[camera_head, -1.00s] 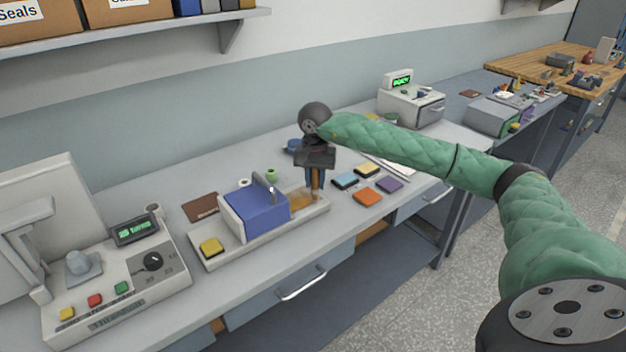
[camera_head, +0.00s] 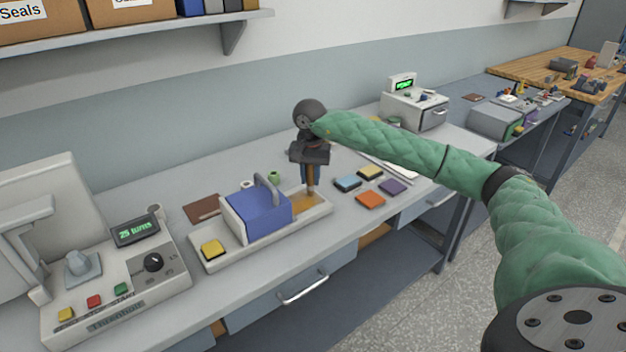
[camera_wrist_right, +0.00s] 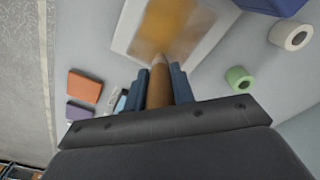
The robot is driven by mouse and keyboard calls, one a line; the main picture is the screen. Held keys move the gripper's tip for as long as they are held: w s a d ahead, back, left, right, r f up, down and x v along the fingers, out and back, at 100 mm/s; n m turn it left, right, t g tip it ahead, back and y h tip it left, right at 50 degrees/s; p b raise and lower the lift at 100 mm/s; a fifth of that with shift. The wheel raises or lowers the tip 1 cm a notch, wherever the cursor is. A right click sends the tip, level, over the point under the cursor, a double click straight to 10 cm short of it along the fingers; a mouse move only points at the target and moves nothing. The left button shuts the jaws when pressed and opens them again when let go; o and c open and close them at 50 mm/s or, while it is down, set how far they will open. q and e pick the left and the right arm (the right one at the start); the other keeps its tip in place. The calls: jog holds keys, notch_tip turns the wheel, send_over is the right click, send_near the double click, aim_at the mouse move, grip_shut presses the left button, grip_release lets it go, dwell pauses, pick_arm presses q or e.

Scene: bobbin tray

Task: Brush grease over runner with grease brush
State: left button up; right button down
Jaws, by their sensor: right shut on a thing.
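My right gripper (camera_head: 309,183) points down over the right end of a pale tray-like base (camera_head: 272,228). It is shut on the brown-handled grease brush (camera_wrist_right: 158,88), seen between its blue fingers in the right wrist view. The brush's lower end meets an amber, grease-like patch (camera_head: 299,201) on the base; whether it touches cannot be told for certain. The patch also shows in the right wrist view (camera_wrist_right: 165,35). A blue block with a grey handle (camera_head: 262,213), possibly the runner, sits on the base to the left of the brush. My left gripper is not in view.
A yellow button (camera_head: 212,249) is on the base's left end. A winder with a lit display (camera_head: 136,229) stands at the left. Coloured pads (camera_head: 371,200) lie to the right. A green spool (camera_head: 274,176) and white spool (camera_wrist_right: 291,35) stand behind the base.

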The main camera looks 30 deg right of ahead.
jog(key=shift+w, duration=0.35)
jog(key=shift+w+f+b, duration=0.1)
jog(key=shift+w+b, duration=0.3)
jog(key=shift+w, duration=0.4)
jog(key=shift+s, duration=0.15)
jog(key=shift+s, duration=0.75)
jog(key=shift+s+d+b, duration=0.1)
jog(key=shift+s+b, duration=0.45)
jog(key=shift+s, duration=0.55)
jog(key=shift+s, duration=0.1)
